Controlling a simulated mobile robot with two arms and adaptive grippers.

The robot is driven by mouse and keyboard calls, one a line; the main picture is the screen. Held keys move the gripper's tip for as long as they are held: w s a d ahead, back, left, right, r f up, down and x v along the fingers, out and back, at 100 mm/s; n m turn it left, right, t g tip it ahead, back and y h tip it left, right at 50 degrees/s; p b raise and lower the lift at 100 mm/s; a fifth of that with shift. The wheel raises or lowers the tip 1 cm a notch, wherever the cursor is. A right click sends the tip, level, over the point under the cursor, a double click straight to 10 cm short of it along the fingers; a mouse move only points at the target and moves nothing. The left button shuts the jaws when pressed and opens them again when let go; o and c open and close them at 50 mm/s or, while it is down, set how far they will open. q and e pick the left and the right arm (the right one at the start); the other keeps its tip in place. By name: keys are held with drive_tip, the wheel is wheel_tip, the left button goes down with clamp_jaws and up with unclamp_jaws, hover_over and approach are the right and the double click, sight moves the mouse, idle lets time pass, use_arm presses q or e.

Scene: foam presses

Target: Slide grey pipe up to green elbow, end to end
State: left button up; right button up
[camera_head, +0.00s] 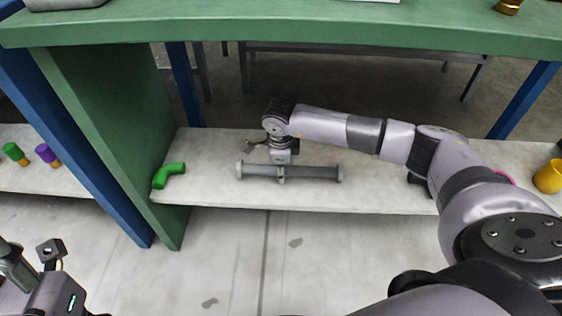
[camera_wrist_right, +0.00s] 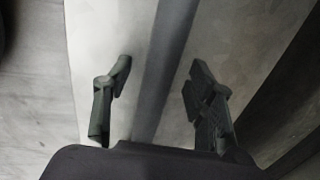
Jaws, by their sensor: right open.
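The grey pipe (camera_head: 315,173), with a wider collar at each end, lies lengthwise on the pale lower shelf. The green elbow (camera_head: 173,169) sits on the same shelf to its left, near the green side panel, with a clear gap between them. My right gripper (camera_head: 281,170) is at the pipe, left of its middle. In the right wrist view the pipe (camera_wrist_right: 168,45) runs between the two spread fingers (camera_wrist_right: 160,72), with space visible on both sides. My left gripper (camera_head: 38,262) is at the lower left, away from both parts; its finger opening is unclear.
A green side panel (camera_head: 105,125) and blue post (camera_head: 75,150) stand left of the elbow. A yellow cup (camera_head: 548,177) sits at far right. Shelf between pipe and elbow is clear.

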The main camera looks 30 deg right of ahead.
drive_tip(key=shift+w+f, duration=0.1)
drive_tip(key=shift+f, duration=0.4)
drive_tip(key=shift+c, duration=0.3)
clamp_jaws()
idle(0.5)
